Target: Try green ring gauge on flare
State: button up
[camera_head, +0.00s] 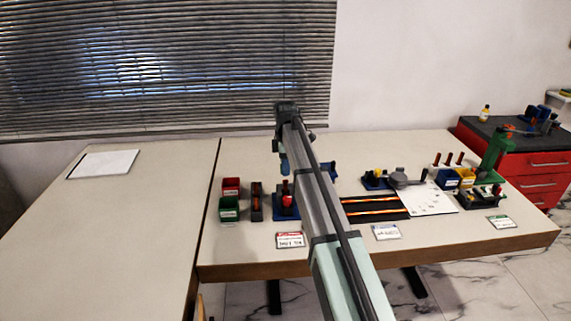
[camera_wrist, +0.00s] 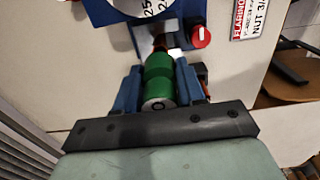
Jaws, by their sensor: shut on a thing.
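The green ring gauge (camera_wrist: 159,76) is a stout green cylinder with a pale grey end that has a dark centre. My gripper (camera_wrist: 160,80) has its blue fingers on both sides of it, shut on it. In the head view my gripper (camera_head: 284,165) is above the blue stand (camera_head: 285,212), and the gauge cannot be made out there. In the wrist view a grey block and a small reddish-brown part (camera_wrist: 159,41) lie just beyond the gauge. I cannot tell whether this part is the flare or whether the gauge touches it.
A red knob (camera_wrist: 201,37) is close to the right of the grey block. A red bin (camera_head: 231,185) and a green bin (camera_head: 229,208) stand left of the stand. Black striped mats (camera_head: 374,208) lie to the right. The left table is mostly clear.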

aim_at(285, 181)
jog(key=shift+f, duration=1.6)
jog(key=shift+f, duration=1.2)
dwell(0.7)
jog(key=shift+r, duration=0.2)
dwell(1.1)
jog(key=shift+r, duration=2.8)
